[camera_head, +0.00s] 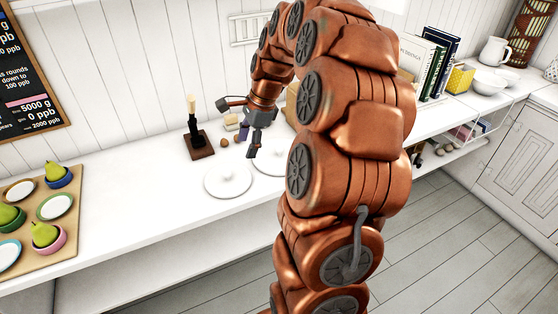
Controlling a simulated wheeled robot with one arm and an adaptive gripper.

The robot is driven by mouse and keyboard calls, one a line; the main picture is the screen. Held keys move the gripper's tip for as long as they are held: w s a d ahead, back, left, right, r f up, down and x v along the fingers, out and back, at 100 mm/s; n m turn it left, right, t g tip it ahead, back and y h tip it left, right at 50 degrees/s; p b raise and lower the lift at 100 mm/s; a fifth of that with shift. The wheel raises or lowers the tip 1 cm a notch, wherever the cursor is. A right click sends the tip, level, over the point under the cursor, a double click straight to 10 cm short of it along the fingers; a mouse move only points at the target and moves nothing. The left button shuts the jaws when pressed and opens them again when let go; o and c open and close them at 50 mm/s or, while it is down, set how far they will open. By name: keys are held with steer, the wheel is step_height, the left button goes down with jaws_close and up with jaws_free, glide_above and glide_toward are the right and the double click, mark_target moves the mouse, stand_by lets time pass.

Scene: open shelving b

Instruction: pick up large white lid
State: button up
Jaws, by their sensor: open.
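Two white round lids lie on the white counter. One lid (228,181) is in full view, flat, with a small knob at its middle. The other lid (268,162) is to its right and a little farther back, partly hidden by my arm, so I cannot compare their sizes well. My gripper (251,152) is open and empty, pointing down above the counter between the two lids, close to the right one. I cannot tell its exact height over them.
A candle on a dark stand (197,139) and small items (231,122) stand behind the lids. A wooden board (78,216) with pears and bowls is at left. Books (428,65), a white pitcher (497,51) and bowls (490,82) are at right. The counter's left middle is clear.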

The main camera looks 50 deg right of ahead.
mark_target(281, 148)
steer(key=d+f+m, duration=0.2)
steer(key=d+m, duration=0.1)
steer(key=d, duration=0.2)
steer(key=d+f+m+t+b, duration=0.1)
steer(key=d+f+m, duration=0.1)
steer(key=d, duration=0.4)
steer(key=d+f+m, duration=0.1)
steer(key=d+m, duration=0.2)
steer(key=d, duration=0.3)
steer(key=shift+s+f+m+t+h+b, duration=0.1)
steer(key=shift+f+m+t+h+b, duration=0.2)
steer(key=shift+f+h, duration=0.1)
steer(key=shift+d+f, duration=0.1)
steer(key=shift+f, duration=0.15)
steer(key=shift+w+a+p+x, duration=0.15)
steer(key=shift+p+x, duration=0.25)
steer(key=shift+x, duration=1.4)
steer(key=shift+w+a+p+x, duration=0.1)
steer(key=shift+a+p+x, duration=0.2)
steer(key=shift+x, duration=1.55)
steer(key=shift+d+r, duration=0.1)
steer(key=shift+r, duration=0.1)
steer(key=shift+c, duration=0.4)
jaws_close()
